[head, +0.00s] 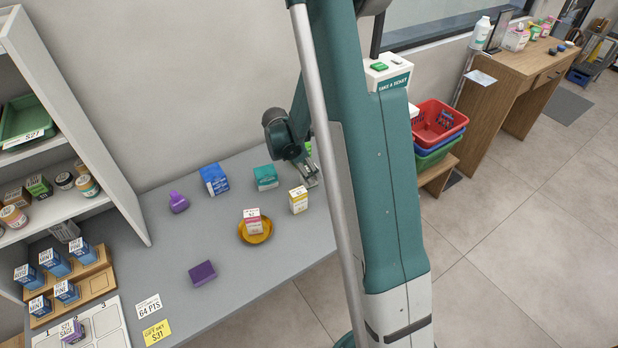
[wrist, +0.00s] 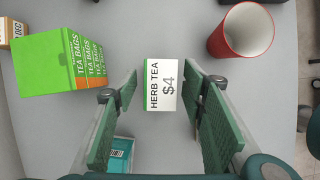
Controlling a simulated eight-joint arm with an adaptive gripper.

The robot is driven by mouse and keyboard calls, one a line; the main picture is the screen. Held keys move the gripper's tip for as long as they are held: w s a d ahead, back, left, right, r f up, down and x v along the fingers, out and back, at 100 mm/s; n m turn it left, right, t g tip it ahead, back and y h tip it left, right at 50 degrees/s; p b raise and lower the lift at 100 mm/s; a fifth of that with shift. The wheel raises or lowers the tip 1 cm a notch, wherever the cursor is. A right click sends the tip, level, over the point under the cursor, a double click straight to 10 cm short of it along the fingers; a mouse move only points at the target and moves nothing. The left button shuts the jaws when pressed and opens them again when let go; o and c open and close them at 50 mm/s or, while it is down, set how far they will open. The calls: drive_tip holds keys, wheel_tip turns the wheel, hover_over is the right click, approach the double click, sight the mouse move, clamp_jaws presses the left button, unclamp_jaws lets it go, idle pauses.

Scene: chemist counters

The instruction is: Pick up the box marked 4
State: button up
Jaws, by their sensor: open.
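In the wrist view the box marked $4 (wrist: 164,90), labelled HERB TEA, is white on top with a green side. It stands on the grey counter between the two green finger pads of my gripper (wrist: 161,85). The gripper is open, with a visible gap on each side of the box and nothing held. In the head view my gripper (head: 309,178) hangs low at the counter's back right, partly beside my column. I cannot make out the $4 box there; my own arm and column hide part of that area.
In the wrist view a green tea bags box (wrist: 48,66) stands left, a red cup (wrist: 239,36) right, and a teal box (wrist: 121,150) lower left. In the head view a white-yellow box (head: 298,201) and an orange bowl (head: 255,237) stand nearby.

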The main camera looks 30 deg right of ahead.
drive_tip(key=shift+d+f, duration=0.1)
drive_tip(key=shift+f, duration=0.1)
idle(0.5)
drive_tip(key=c, duration=1)
